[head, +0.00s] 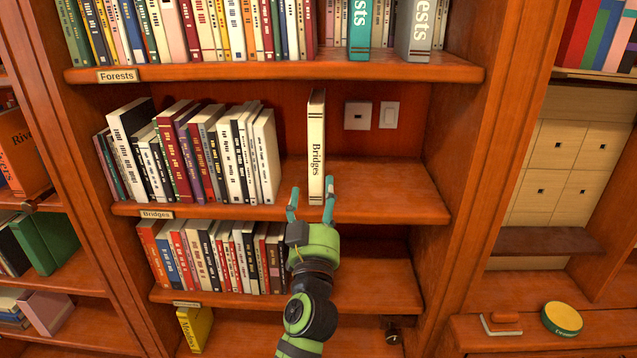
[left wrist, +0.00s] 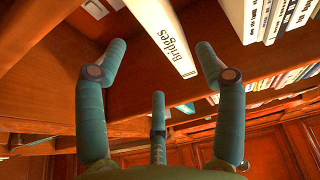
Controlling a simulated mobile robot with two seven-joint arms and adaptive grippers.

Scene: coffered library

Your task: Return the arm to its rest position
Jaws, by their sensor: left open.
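My left gripper (head: 311,207) is open in front of the middle shelf, with its teal fingers apart. A cream book titled "Bridges" (head: 316,150) stands upright on that shelf (head: 375,190), just behind the fingertips. In the left wrist view the open fingers of my left gripper (left wrist: 160,65) are on either side of the lower spine of the Bridges book (left wrist: 163,35). I see a gap between each finger and the book there. My right gripper is in neither view.
A leaning row of books (head: 190,155) stands left of the Bridges book, above a "Bridges" label (head: 157,214). The shelf is clear to the right, below a wall socket (head: 357,115) and switch (head: 389,115). The Forests shelf (head: 270,68) is above. A lower row of books (head: 215,258) is below.

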